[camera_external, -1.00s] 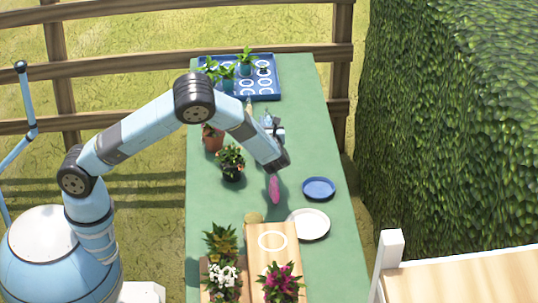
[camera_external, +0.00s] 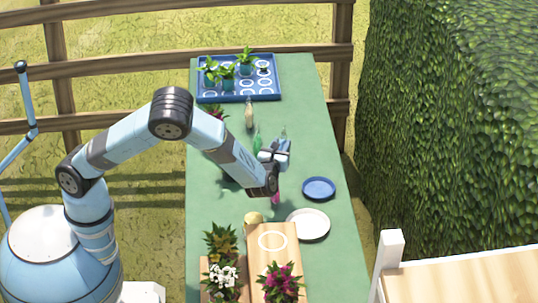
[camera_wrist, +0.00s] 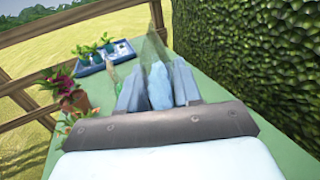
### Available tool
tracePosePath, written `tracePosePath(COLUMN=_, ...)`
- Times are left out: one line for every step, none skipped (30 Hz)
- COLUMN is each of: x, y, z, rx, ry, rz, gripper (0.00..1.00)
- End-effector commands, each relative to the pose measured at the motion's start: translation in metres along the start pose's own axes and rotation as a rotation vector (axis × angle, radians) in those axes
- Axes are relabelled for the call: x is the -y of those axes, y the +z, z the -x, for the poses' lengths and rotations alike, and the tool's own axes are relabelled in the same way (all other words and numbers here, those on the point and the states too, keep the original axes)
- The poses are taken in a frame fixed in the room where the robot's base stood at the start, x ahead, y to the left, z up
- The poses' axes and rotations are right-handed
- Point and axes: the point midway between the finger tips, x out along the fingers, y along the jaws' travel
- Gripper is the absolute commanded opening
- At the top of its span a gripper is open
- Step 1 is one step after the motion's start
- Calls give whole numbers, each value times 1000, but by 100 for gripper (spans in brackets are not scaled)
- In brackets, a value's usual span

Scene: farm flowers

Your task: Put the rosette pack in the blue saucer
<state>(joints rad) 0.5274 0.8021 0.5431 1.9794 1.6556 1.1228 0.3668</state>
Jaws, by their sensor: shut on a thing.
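My gripper (camera_external: 276,148) is over the middle of the green table, pointing toward its far end. The blue saucer (camera_external: 319,188) lies flat and empty on the table, to the right of and nearer than my gripper. It does not show in the wrist view.
A white plate (camera_external: 308,224) is just nearer than the saucer. A pink thing (camera_external: 276,198) shows partly below my wrist. A blue tray (camera_external: 207,97) holds seedlings at the far end.

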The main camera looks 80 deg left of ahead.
Motion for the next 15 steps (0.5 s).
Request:
tracePosePath(x=4, y=-2, z=0, rx=1, ry=-5, rz=-1, gripper=4)
tracePosePath(x=7, y=-3, z=-1, rx=1, ry=-7, rz=-1, gripper=4)
tracePosePath(x=11, y=-6, z=-4, rx=1, ry=-8, rz=-2, gripper=4)
tracePosePath(x=16, y=-8, z=-6, rx=2, ry=-8, rz=-2, gripper=4)
tracePosePath(x=20, y=-10, z=-9, rx=2, ry=-8, rz=-2, gripper=4)
tracePosePath(x=27, y=-14, z=-13, rx=2, ry=-8, rz=-2, gripper=4)
tracePosePath(x=32, y=-16, z=-16, rx=2, ry=-7, rz=-1, gripper=4)
tracePosePath(x=37, y=-19, z=-20, rx=2, ry=-6, rz=0, gripper=4)
tracePosePath(x=44, y=-23, z=-24, rx=1, ry=-7, rz=-1, gripper=4)
tracePosePath(x=49, y=-25, z=-27, rx=1, ry=-7, rz=-1, gripper=4)
tracePosePath(x=54, y=-28, z=-30, rx=1, ry=-7, rz=-1, gripper=4)
tracePosePath(x=61, y=-32, z=-34, rx=1, ry=-7, rz=0, gripper=4)
tracePosePath(x=66, y=-34, z=-37, rx=1, ry=-7, rz=0, gripper=4)
tracePosePath(x=72, y=-37, z=-40, rx=1, ry=-8, rz=-1, gripper=4)
tracePosePath(x=78, y=-41, z=-44, rx=1, ry=-7, rz=-1, gripper=4)
